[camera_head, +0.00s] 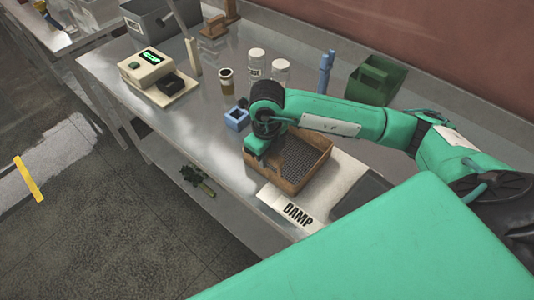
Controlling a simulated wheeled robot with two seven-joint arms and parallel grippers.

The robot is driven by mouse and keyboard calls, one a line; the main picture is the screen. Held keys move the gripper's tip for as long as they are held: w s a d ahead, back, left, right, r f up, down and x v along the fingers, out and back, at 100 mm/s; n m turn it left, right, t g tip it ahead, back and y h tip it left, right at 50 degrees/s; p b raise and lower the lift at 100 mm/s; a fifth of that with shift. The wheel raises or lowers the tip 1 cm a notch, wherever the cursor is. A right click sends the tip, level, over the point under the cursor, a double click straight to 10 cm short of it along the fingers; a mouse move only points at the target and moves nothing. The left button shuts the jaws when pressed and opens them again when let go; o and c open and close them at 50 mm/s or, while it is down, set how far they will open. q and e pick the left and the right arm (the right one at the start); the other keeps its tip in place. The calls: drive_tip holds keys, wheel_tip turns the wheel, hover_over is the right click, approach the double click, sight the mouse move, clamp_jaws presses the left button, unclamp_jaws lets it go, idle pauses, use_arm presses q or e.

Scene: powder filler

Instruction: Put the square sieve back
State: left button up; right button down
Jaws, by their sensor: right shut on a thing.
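The square sieve (318,172) has brown wooden walls and a dark mesh. It is at the middle of the metal bench, at the left end of a pale board (270,197) lettered "DAMP". I cannot tell whether it rests there or is held just above. My right gripper (263,160) points down at the sieve's left side and is shut on its wall. The wrist hides part of the far-left corner. My left gripper is not in view.
A small blue block-like holder (236,119) stands close behind the sieve. A scale-like device (150,68) stands left. The bench's front left is bare.

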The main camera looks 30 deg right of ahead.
drive_tip(key=shift+f, duration=0.15)
drive_tip(key=c, duration=1.2)
unclamp_jaws()
drive_tip(key=shift+o, duration=0.2)
drive_tip(key=shift+r, duration=0.45)
wheel_tip(320, 180, up, 10)
drive_tip(key=b, duration=0.3)
drive_tip(key=shift+f, duration=0.25)
drive_tip(key=shift+r, duration=1)
